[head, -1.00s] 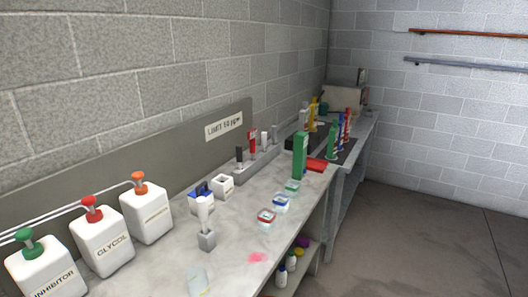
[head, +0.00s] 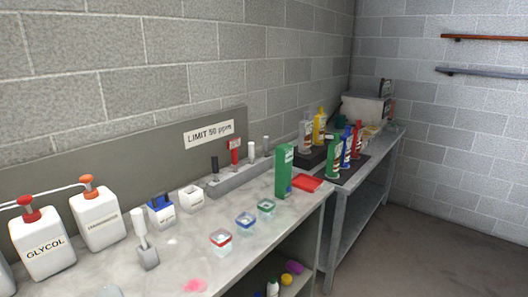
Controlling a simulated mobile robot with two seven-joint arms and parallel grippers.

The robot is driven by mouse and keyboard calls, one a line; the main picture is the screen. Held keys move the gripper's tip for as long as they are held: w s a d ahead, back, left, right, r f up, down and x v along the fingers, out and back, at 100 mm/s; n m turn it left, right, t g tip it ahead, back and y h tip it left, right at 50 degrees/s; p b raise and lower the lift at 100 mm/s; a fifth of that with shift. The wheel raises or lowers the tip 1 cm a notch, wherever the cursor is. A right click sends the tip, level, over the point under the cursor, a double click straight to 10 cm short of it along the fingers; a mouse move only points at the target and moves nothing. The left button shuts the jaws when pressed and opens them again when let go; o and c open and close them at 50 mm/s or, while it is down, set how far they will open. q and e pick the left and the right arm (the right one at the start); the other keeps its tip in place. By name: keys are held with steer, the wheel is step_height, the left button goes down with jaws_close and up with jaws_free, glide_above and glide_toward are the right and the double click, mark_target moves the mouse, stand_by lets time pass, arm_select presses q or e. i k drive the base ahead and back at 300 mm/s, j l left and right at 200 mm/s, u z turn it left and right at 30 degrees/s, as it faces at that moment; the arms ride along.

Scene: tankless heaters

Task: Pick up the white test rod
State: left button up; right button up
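A grey rack (head: 238,178) stands near the wall and holds several upright rods. Among them a white rod (head: 252,151) stands between a red-topped rod (head: 234,152) and a grey rod (head: 265,147). A black-topped rod (head: 214,167) is at the rack's left end. Another white-handled item (head: 140,226) stands in a small grey block (head: 148,258) at the front. I cannot tell from the frames which of the two white items is the test rod. Neither gripper is in view.
The bench (head: 180,262) also carries white jugs with pumps (head: 97,218), small white boxes (head: 191,198), lidded cups (head: 221,240), a green box (head: 284,171) and a red cloth or pad (head: 306,184). A second table with bottles (head: 346,147) stands beyond. Floor at right is clear.

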mark_target(252, 152)
steer(key=i+l+u, duration=0.2)
steer(key=i+l, duration=0.2)
steer(key=l, duration=0.2)
steer(key=i+l+u, duration=0.1)
steer(key=l, duration=0.25)
steer(key=i+l, duration=0.3)
steer(key=i+l+u, duration=0.15)
steer(key=l, duration=0.25)
